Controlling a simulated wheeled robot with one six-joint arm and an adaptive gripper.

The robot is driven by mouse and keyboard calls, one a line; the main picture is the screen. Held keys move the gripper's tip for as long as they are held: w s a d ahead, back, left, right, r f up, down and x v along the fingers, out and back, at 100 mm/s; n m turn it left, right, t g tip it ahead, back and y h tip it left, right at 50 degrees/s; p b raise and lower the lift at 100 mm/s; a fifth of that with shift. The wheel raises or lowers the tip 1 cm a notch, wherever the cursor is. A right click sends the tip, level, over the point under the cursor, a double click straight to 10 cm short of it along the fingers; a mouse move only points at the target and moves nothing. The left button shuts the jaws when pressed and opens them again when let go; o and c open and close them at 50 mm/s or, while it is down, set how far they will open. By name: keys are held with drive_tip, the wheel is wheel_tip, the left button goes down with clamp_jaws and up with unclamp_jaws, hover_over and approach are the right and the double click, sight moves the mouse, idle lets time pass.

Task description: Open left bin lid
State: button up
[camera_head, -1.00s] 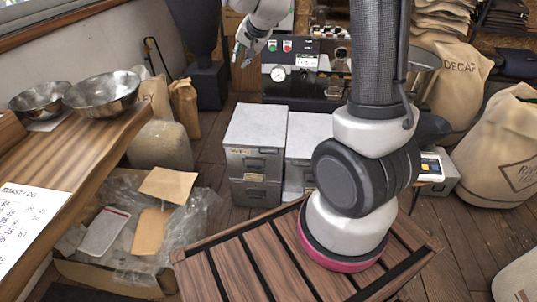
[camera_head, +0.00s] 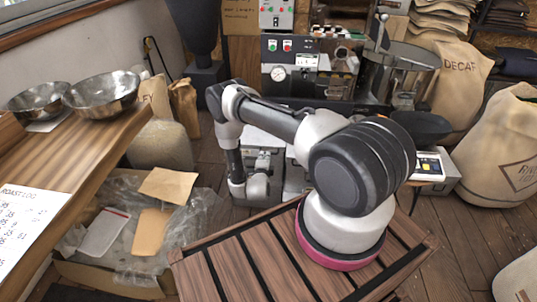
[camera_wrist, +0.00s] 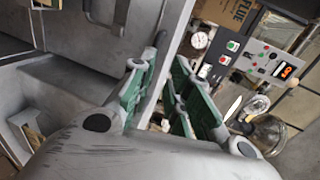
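Two grey metal bins stand on the floor in front of the roaster. The left bin (camera_head: 262,137) is partly hidden behind my arm; a strip of its pale top and part of its front show. The right bin (camera_head: 296,172) is mostly hidden. In the head view my gripper (camera_head: 250,190) points down at the left bin's front. In the wrist view the green-padded fingers (camera_wrist: 160,82) are apart, with a grey metal edge (camera_wrist: 172,48) running between them. Whether they touch it, and whether it is the lid, I cannot tell.
The roaster panel (camera_head: 290,62) stands behind the bins. A scale (camera_head: 432,164) is to their right. A carton with plastic wrap (camera_head: 110,275) lies at left, below the wooden counter (camera_head: 85,165) with steel bowls (camera_head: 102,93). A slatted wooden top (camera_head: 235,268) is in front.

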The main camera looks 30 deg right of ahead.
drive_tip(key=x, duration=0.4)
drive_tip(key=s+f+x, duration=0.1)
drive_tip(key=x, duration=0.2)
drive_tip(key=shift+w+d, duration=0.1)
drive_tip(key=shift+d, duration=0.3)
clamp_jaws()
